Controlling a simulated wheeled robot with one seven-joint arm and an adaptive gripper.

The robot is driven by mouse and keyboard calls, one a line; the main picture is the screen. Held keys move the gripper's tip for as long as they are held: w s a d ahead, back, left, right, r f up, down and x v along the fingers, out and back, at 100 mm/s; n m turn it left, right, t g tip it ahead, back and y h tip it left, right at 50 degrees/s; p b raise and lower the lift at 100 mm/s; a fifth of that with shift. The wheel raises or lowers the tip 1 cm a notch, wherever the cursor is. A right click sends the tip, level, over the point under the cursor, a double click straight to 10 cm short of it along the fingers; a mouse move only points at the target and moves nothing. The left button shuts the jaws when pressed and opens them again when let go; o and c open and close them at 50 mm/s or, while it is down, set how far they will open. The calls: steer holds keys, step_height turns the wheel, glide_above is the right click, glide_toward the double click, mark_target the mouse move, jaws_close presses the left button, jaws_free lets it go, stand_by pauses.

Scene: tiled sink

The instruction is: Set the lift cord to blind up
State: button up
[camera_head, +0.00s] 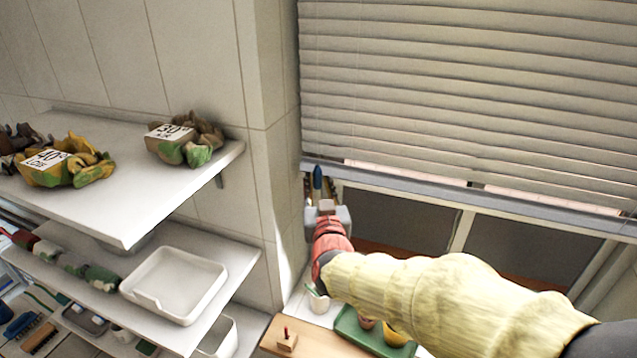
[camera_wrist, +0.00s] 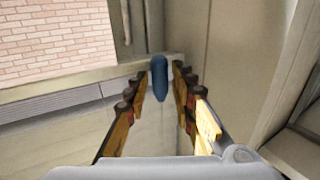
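The window blind (camera_head: 460,90) has pale slats and hangs over the upper part of the window, its grey bottom rail (camera_head: 420,183) above the lower panes. The lift cord's blue pull (camera_head: 317,178) hangs upright near the blind's lower left corner; it also shows in the wrist view (camera_wrist: 159,80). The cord itself is too thin to make out. My gripper (camera_head: 318,187) reaches up to the pull. In the wrist view my gripper (camera_wrist: 160,73) is open, with one finger on each side of the pull and narrow gaps visible beside it.
A tiled wall (camera_head: 262,60) stands close left of my gripper. White shelves (camera_head: 110,215) hold camouflage-patterned items and a white tray (camera_head: 175,285). Below my arm are a wooden board (camera_head: 320,343), a green tray (camera_head: 350,322) and a cup (camera_head: 317,300). A brick wall (camera_wrist: 55,40) shows through the window.

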steer(key=shift+w, duration=0.25)
steer(key=shift+c, duration=0.5)
jaws_close()
